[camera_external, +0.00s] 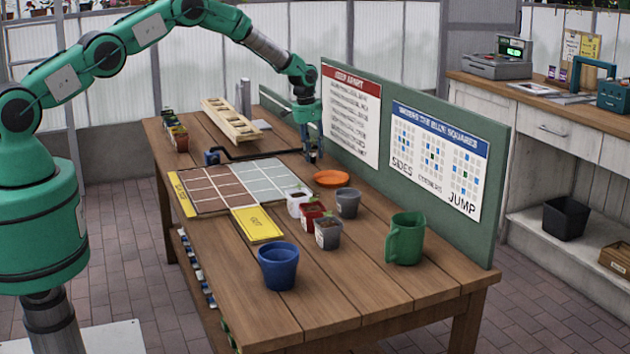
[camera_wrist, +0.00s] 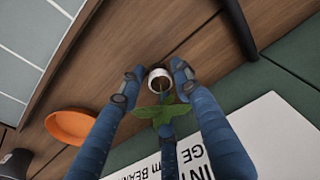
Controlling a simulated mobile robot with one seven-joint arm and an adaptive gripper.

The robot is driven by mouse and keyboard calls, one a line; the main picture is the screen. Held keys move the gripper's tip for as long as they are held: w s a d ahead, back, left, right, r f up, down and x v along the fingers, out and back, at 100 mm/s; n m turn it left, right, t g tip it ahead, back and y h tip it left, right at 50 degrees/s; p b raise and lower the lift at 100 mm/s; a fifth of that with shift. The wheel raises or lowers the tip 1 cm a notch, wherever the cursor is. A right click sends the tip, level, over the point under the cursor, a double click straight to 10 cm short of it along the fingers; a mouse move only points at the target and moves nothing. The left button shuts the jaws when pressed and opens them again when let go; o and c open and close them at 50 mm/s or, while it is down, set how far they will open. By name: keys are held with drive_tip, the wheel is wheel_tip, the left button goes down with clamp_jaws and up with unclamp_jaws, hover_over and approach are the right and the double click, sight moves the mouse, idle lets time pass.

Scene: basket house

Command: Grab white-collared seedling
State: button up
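A seedling with green leaves (camera_wrist: 158,112) and a white collar (camera_wrist: 160,73) shows in the wrist view, between the fingertips of my gripper (camera_wrist: 158,82). One finger is on each side of the collar, and the fingers look spread; a narrow gap shows at the left one, while contact at the right one is unclear. The leaves reach toward the camera and cover part of the space between the fingers. In the external view my gripper (camera_external: 313,152) is low over the table, close to the green board, and the seedling cannot be made out there.
An orange saucer (camera_external: 331,178) lies near my gripper. A white pot (camera_external: 298,206), a red pot and grey pots stand nearer the camera, with a blue pot (camera_external: 278,268) and green mug (camera_external: 405,240). The green board (camera_external: 500,190) rises along the table's right side. A divided mat (camera_external: 205,190) lies left.

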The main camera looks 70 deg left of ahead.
drive_tip(key=shift+f, duration=0.5)
drive_tip(key=c, duration=0.7)
